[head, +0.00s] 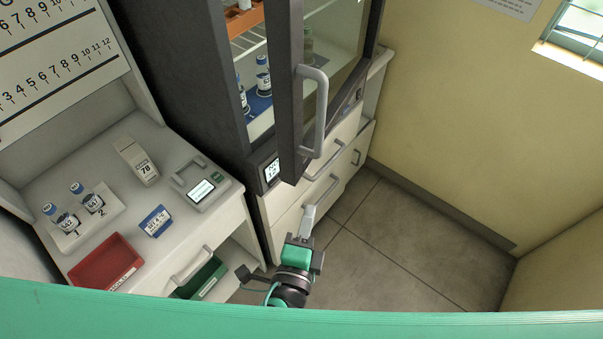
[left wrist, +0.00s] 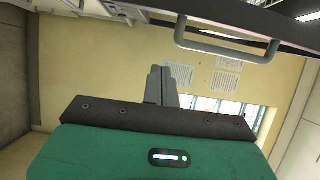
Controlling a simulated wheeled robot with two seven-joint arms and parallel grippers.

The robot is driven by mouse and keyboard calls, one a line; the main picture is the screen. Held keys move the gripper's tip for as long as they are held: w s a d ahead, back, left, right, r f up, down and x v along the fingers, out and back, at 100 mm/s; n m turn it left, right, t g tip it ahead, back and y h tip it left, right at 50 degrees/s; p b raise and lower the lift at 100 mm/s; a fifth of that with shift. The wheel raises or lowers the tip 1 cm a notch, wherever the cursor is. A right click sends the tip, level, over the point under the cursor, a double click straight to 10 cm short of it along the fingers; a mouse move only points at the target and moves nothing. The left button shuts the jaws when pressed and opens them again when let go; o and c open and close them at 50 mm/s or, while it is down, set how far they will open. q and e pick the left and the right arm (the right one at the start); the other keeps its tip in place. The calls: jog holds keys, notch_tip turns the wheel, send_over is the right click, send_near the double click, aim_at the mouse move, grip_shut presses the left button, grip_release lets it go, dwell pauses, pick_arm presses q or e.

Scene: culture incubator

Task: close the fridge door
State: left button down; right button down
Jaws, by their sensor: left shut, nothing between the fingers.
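The fridge (head: 203,75) has a dark body, and its glass door (head: 287,90) stands ajar, swung out toward me. A grey vertical handle (head: 321,112) is on the door's front. In the left wrist view the handle (left wrist: 225,50) and the door's dark edge (left wrist: 260,22) cross the top of the picture. My left gripper (head: 308,212) is shut and empty, below the handle and apart from it. Its closed fingers (left wrist: 168,85) also show in the left wrist view. My right gripper is not in view.
A drawer there is partly open (head: 190,265). Tiled floor (head: 400,240) at the right is clear up to the yellow wall (head: 480,130).

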pick_arm(q)
jog(key=p, duration=0.7)
send_over(301, 170)
jog(key=s, duration=0.5)
jog(key=shift+w+d+r, duration=0.1)
jog(key=shift+w+r, duration=0.15)
jog(key=shift+r, duration=0.05)
